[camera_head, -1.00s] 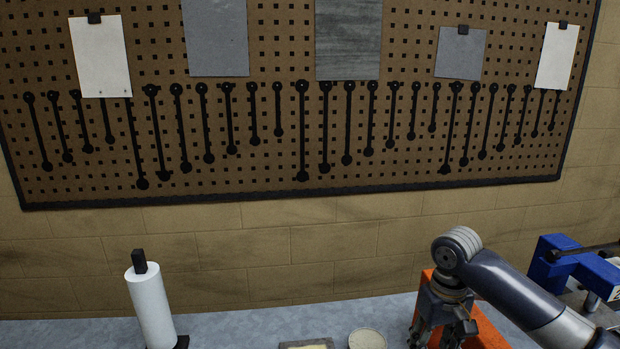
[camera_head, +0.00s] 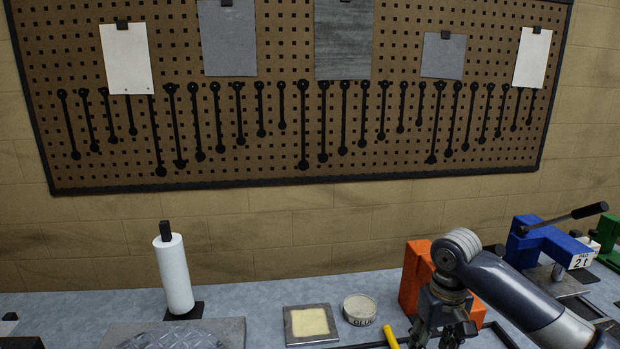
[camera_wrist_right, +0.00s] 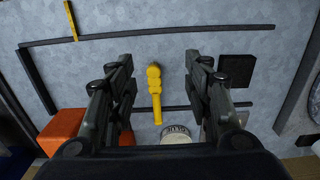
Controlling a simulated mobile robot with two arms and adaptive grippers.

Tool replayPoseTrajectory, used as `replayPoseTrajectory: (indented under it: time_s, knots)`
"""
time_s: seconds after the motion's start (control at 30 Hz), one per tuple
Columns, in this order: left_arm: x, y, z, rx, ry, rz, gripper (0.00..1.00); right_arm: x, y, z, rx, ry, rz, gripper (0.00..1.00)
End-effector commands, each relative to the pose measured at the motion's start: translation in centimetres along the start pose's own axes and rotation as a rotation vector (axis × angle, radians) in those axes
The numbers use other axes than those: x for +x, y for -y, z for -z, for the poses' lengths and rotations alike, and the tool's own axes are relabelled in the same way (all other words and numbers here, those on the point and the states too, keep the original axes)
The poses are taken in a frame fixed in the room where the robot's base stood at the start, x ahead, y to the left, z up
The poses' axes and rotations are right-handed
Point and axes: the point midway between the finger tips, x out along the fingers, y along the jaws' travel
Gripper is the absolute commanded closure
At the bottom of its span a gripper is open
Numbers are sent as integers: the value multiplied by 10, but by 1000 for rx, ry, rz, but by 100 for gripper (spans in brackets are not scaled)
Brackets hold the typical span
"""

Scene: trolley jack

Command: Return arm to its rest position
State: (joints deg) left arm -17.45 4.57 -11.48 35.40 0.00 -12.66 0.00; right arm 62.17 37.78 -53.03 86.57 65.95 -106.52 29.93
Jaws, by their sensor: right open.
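My right arm comes in from the right in the head view. Its gripper (camera_head: 438,332) hangs down over the grey bench, in front of an orange block (camera_head: 414,278). In the wrist view the right gripper (camera_wrist_right: 158,62) is open, with its two fingers wide apart and nothing held. A yellow tool (camera_wrist_right: 154,92) shows between the fingers; its yellow end (camera_head: 390,338) also shows beside the gripper in the head view. I cannot tell the exact gap between fingers and tool. My left gripper is not in view. No trolley jack is in view.
A round tin (camera_head: 360,309), a tray with a yellow pad (camera_head: 309,323) and a paper roll (camera_head: 174,275) stand left of the gripper. A blue press (camera_head: 553,243) stands to the right. Dark bars (camera_wrist_right: 150,35) lie on the bench. A pegboard (camera_head: 290,180) hangs behind.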

Motion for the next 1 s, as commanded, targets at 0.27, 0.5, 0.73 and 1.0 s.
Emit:
replayPoseTrajectory:
  time_s: [0.27,0.5,0.73,1.0]
  knots:
    - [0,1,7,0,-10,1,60,33,29,-12,-84,-13,18,54]
    - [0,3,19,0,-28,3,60,67,63,-29,-170,-41,48,54]
    - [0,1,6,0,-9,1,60,110,111,-63,-264,-103,111,54]
    - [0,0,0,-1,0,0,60,147,155,-122,-287,-227,189,54]
